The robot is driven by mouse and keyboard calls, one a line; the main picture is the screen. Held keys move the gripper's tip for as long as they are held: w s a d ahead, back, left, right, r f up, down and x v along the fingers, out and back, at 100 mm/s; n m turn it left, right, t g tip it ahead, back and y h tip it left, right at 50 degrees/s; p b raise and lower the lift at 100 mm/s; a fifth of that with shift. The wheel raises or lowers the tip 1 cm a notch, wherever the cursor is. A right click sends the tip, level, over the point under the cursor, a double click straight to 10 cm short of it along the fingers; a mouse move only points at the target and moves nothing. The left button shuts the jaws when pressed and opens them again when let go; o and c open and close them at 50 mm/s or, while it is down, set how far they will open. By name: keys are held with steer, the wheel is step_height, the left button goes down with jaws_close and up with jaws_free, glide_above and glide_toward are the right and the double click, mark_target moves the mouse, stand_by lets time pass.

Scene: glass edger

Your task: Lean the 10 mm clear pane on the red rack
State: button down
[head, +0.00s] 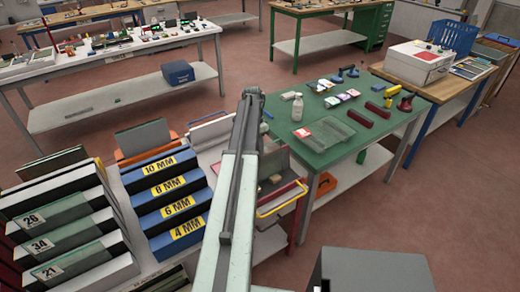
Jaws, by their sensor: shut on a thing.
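My arm reaches up the middle of the head view, and its far end is over the space between the rack bench and the green table. My gripper is hidden behind the arm, so I cannot see its jaws or anything in them. A rack with red sides (290,190) and a yellow-edged front stands just right of the arm, partly covered by it. A clear pane (338,130) lies flat on the green table (372,148). I cannot tell its thickness.
A blue stepped stand (178,208) with thickness labels stands left of the arm. An orange rack (172,136) holding a grey pane is behind it. Numbered slots (70,225) fill the left. A bottle (297,107), red bars (375,108) and small items occupy the green table.

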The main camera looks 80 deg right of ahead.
steer(key=shift+f+b, duration=0.4)
stand_by(0.3)
steer(key=c, duration=1.5)
jaws_free()
steer(key=shift+o, duration=0.2)
steer(key=p+v, duration=0.7)
steer(key=v, duration=0.1)
steer(key=shift+p, duration=0.3)
